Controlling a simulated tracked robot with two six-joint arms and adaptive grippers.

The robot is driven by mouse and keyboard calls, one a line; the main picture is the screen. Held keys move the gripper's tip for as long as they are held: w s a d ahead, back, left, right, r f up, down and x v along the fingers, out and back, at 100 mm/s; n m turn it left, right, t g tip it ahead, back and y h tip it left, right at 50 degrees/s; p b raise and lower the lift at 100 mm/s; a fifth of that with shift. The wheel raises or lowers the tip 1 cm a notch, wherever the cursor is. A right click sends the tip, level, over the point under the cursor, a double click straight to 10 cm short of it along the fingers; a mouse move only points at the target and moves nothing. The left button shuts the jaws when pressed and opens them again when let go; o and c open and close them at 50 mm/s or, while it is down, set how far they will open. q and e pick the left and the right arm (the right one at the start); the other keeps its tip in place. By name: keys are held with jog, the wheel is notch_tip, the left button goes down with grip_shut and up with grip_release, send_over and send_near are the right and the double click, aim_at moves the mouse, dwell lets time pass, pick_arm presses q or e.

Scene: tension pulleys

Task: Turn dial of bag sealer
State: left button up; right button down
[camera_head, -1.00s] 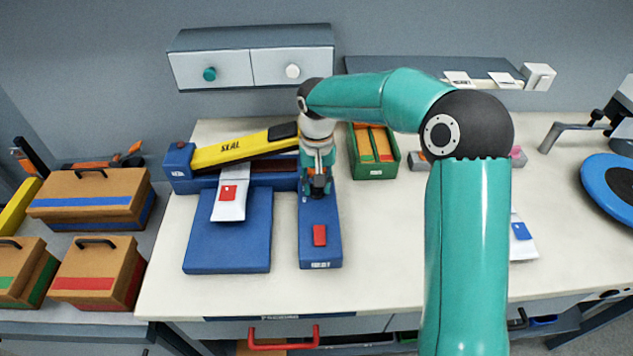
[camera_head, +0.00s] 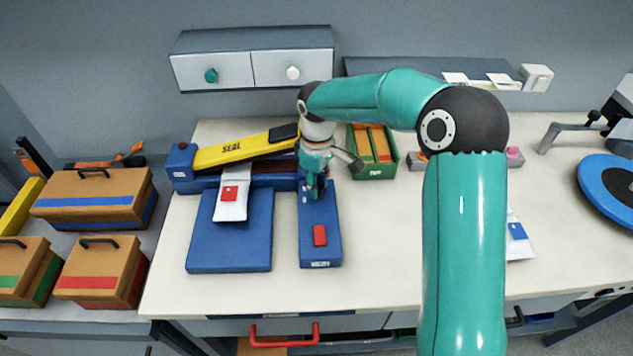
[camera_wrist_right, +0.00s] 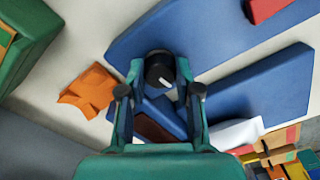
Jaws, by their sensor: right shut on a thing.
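The bag sealer has a blue base with a yellow arm (camera_head: 232,150) marked SEAL and a blue control panel (camera_head: 330,215) with a red button (camera_head: 319,235). Its black dial (camera_wrist_right: 160,68) with a white mark shows in the right wrist view, between the fingers. My right gripper (camera_head: 314,192) points down over the far part of the panel and is shut on the dial; it also shows in the right wrist view (camera_wrist_right: 160,92). In the head view the gripper hides the dial. My left gripper is in neither view.
A white pouch (camera_head: 232,208) with a red label lies across the sealer's blue plate (camera_head: 215,250). A green box (camera_head: 376,172) stands just right of the gripper. An orange piece (camera_wrist_right: 88,90) shows in the wrist view. The table front is clear.

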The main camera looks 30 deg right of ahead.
jog(key=n, duration=0.3)
jog(key=shift+w+r+p, duration=0.1)
jog(key=shift+r+p, duration=0.05)
jog(key=shift+p, duration=0.15)
jog(key=shift+n, duration=0.4)
jog(key=c, duration=0.8)
grip_release()
notch_tip(320, 180, up, 12)
